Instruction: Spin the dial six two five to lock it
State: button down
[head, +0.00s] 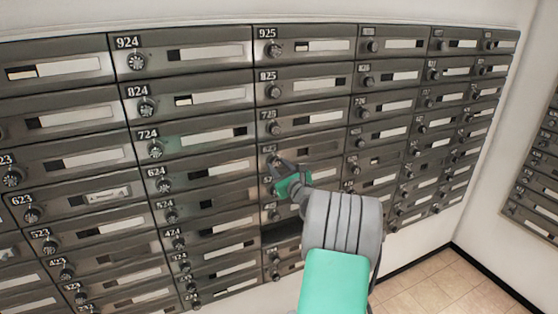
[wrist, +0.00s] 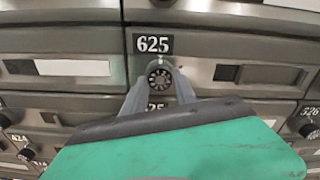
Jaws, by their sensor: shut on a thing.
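In the wrist view, the label 625 (wrist: 153,44) sits on a grey mailbox door, with its round dial (wrist: 159,77) just below. My gripper (wrist: 160,72) has its two grey fingers around this dial, shut on it. In the head view, my gripper (head: 277,167) is at the mailbox column under 725, and its green and grey body hides most of the 625 dial and part of the door. The dial's numbers are too small to read.
Rows of similar mailboxes with dials surround it. The 725 dial (head: 274,129) is above and the 624 dial (head: 164,186) is to the left. A dark opening (head: 282,232) shows below my gripper. Tiled floor (head: 440,285) is free at lower right; another mailbox bank (head: 535,190) stands at far right.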

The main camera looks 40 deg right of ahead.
jog(key=shift+m+p, duration=0.6)
jog(key=shift+m, duration=0.2)
jog(key=c, duration=1)
grip_release()
jog(key=shift+o, duration=0.2)
jog(key=b+v, duration=0.2)
jog(key=v, duration=0.6)
